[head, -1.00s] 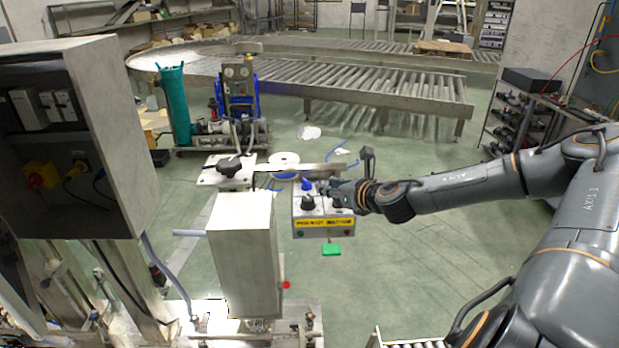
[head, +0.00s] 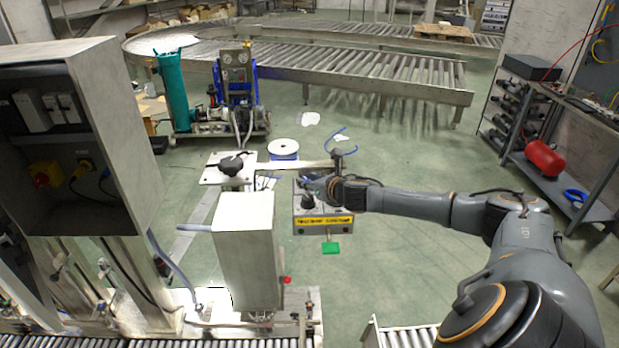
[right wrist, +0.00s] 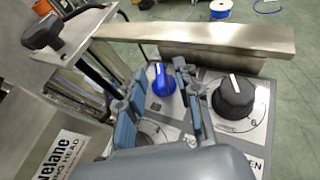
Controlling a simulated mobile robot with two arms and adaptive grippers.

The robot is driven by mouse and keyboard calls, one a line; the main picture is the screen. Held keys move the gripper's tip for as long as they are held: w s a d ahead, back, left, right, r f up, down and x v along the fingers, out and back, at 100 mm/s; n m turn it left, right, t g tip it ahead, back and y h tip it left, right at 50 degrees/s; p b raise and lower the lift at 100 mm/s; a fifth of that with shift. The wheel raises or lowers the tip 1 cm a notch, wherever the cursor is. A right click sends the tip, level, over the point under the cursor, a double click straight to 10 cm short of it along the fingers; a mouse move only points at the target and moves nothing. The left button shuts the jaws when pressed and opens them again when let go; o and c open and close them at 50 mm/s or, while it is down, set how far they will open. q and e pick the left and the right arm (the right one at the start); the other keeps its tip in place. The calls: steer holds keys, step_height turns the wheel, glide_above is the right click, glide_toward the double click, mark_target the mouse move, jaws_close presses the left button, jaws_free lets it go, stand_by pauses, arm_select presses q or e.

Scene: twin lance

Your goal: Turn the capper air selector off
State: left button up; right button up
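The control box (head: 340,230) with a yellow label strip stands in the middle of the head view. Its top carries a black knob (head: 308,202), which also shows in the right wrist view (right wrist: 233,98) with a white pointer line. A blue knob (right wrist: 162,82) with a white pointer, turned nearly upright in that view, sits to its left. Which knob is the capper air selector I cannot read. My right gripper (right wrist: 160,108) is open and empty over the panel. The blue knob shows between its fingers, apparently beyond the tips. A nearer dial is partly hidden by the gripper. My left gripper is out of view.
A metal bar (right wrist: 200,40) runs behind the knobs. A black star handle (head: 232,165) on a plate and a grey box (head: 248,250) stand to the left. A green button (head: 331,248) sticks out below the control box. Open floor lies to the right.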

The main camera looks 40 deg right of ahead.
jaws_close()
steer(key=shift+w+a+m+h, duration=0.1)
steer(key=shift+m+h, duration=0.2)
steer(key=m+h, duration=0.1)
steer(key=m+g+h, duration=0.1)
steer(key=m+h, duration=0.1)
steer(key=h, duration=0.1)
steer(key=shift+w+a+m+g, duration=0.15)
steer(key=shift+a+m+g, duration=0.15)
steer(key=shift+g, duration=0.1)
steer(key=m+g+h, duration=0.2)
steer(key=m, duration=0.1)
steer(key=m+g+h, duration=0.2)
steer(key=m+g, duration=0.1)
steer(key=shift+w+a+h, duration=0.15)
steer(key=shift+w+h, duration=0.05)
steer(key=shift+h, duration=0.2)
steer(key=shift+m, duration=0.3)
jaws_free()
